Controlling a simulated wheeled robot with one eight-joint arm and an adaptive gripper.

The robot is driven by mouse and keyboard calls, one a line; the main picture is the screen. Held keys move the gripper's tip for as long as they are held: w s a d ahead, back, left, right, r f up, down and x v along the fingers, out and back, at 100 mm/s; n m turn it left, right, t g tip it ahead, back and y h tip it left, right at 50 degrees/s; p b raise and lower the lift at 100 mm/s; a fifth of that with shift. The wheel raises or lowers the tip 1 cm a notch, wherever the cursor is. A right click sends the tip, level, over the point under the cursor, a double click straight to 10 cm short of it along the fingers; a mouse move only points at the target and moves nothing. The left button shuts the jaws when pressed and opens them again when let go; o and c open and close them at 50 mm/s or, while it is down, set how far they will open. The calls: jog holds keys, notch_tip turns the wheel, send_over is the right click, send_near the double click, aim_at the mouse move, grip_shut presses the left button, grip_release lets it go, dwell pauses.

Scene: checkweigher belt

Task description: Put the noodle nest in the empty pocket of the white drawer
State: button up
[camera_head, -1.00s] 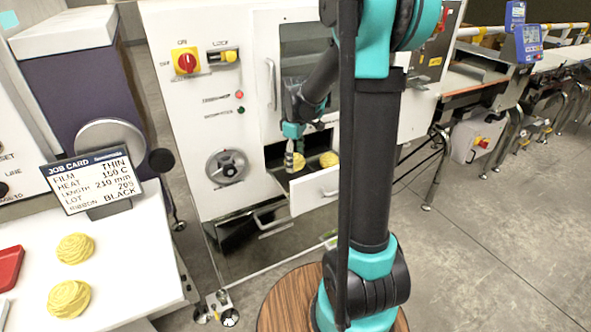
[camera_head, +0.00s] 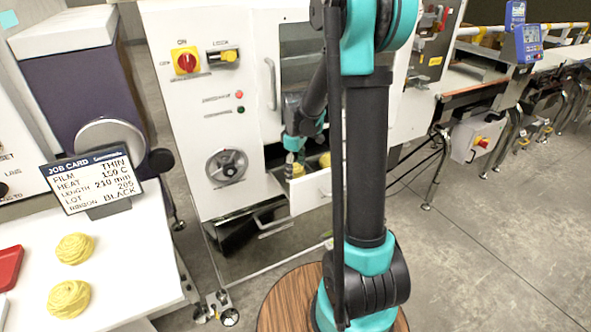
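The white drawer (camera_head: 309,194) is pulled out of the white machine, its inside dark. One yellow noodle nest (camera_head: 325,160) shows in it, partly behind my arm. Another yellow nest (camera_head: 298,169) shows at the tip of my gripper (camera_head: 292,168), which points down over the drawer's left part. The fingers are small and partly hidden, so I cannot tell whether they are shut on this nest. Two more nests, an upper one (camera_head: 75,248) and a lower one (camera_head: 69,298), lie on the white table at left. The pockets' floors are hidden.
A job card (camera_head: 92,180) and a red tray (camera_head: 10,267) are on the left table (camera_head: 130,265).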

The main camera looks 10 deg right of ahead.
aim_at(296, 177)
dwell(0.3)
notch_tip(296, 177, up, 12)
jog(key=shift+r, duration=0.15)
dwell(0.4)
dwell(1.1)
